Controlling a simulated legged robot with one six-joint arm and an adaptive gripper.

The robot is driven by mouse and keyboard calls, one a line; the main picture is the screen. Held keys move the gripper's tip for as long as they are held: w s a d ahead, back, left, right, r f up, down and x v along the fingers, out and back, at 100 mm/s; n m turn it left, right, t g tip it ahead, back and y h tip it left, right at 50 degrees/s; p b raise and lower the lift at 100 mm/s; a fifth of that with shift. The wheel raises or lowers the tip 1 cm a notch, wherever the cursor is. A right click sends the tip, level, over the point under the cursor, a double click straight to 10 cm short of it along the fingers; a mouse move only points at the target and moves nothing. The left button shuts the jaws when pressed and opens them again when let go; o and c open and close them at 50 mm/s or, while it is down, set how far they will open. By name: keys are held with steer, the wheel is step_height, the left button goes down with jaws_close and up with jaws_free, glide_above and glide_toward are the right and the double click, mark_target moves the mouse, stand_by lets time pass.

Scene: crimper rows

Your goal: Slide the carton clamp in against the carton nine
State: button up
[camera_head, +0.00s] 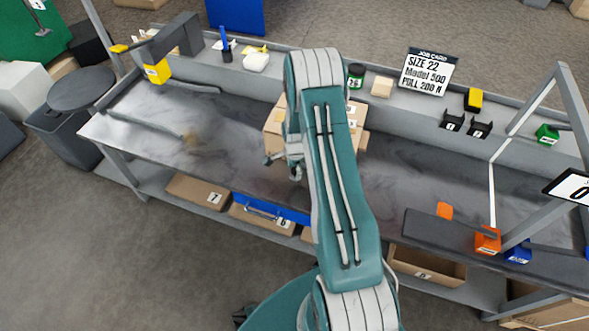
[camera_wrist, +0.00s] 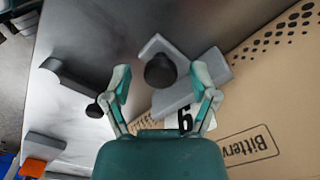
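Carton nine, a brown cardboard box (camera_head: 275,123), stands on the bench, partly hidden behind my arm. In the wrist view the carton (camera_wrist: 275,95) fills the right side, with black print and an upside-down numbered label (camera_wrist: 186,122). The carton clamp, a grey angled piece (camera_wrist: 178,97) with a round dark knob (camera_wrist: 160,71), lies by the carton's edge; I cannot tell whether they touch. My gripper (camera_wrist: 160,77) is open, its fingers either side of the knob and apart from it. In the head view my gripper (camera_head: 283,166) is at the carton's lower left.
A grey bar (camera_wrist: 68,77) with a dark knob (camera_wrist: 95,110) lies left of my gripper in the wrist view. A job card (camera_head: 428,72) stands on the rear ledge. Orange and blue blocks sit at the bench's right. The bench left of the carton is mostly clear.

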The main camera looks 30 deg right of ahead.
step_height(320, 180, up, 12)
stand_by(0.6)
